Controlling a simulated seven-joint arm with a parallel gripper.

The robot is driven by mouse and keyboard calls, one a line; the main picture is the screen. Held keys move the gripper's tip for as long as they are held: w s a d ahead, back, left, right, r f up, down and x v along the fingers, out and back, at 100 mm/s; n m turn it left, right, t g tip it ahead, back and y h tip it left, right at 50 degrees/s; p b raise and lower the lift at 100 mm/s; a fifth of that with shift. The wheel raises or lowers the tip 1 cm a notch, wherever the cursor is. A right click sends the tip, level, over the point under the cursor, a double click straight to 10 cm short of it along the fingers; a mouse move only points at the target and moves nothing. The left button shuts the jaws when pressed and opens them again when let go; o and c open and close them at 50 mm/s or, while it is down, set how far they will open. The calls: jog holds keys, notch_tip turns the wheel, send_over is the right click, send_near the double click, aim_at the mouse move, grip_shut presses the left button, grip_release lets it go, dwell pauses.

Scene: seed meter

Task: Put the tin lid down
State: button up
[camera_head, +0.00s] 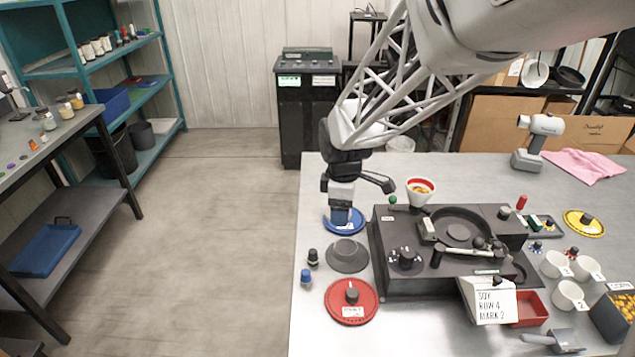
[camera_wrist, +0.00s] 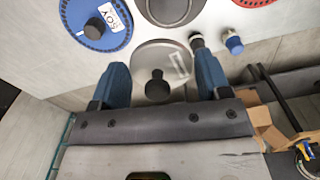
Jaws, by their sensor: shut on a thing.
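The tin lid (camera_wrist: 150,57) is a pale, glassy grey disc with a dark knob in its middle, seen in the wrist view between my fingers. In the head view my gripper (camera_head: 341,216) points down over the blue plate (camera_head: 332,228) at the table's left side; there the lid is not clearly made out. The height of the lid above the table cannot be told.
A grey disc (camera_head: 347,266) and a red plate (camera_head: 340,309) lie in front, with black (camera_head: 313,256) and blue (camera_head: 306,277) knobs beside them. The black seed meter (camera_head: 425,283) stands to the right, with a red-rimmed cup (camera_head: 420,192) behind.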

jog(key=w+a+f+n, duration=0.1)
jog(key=w+a+n, duration=0.2)
jog(key=a, duration=0.3)
jog(key=shift+w+a+f, duration=0.3)
jog(key=shift+w+f, duration=0.05)
jog(key=shift+w, duration=0.55)
send_over(314, 235)
jog(key=shift+s+f, duration=0.1)
jog(key=shift+f, duration=3.05)
jog(key=shift+f, duration=1.85)
jog(key=shift+f, duration=0.1)
jog(key=o, duration=0.9)
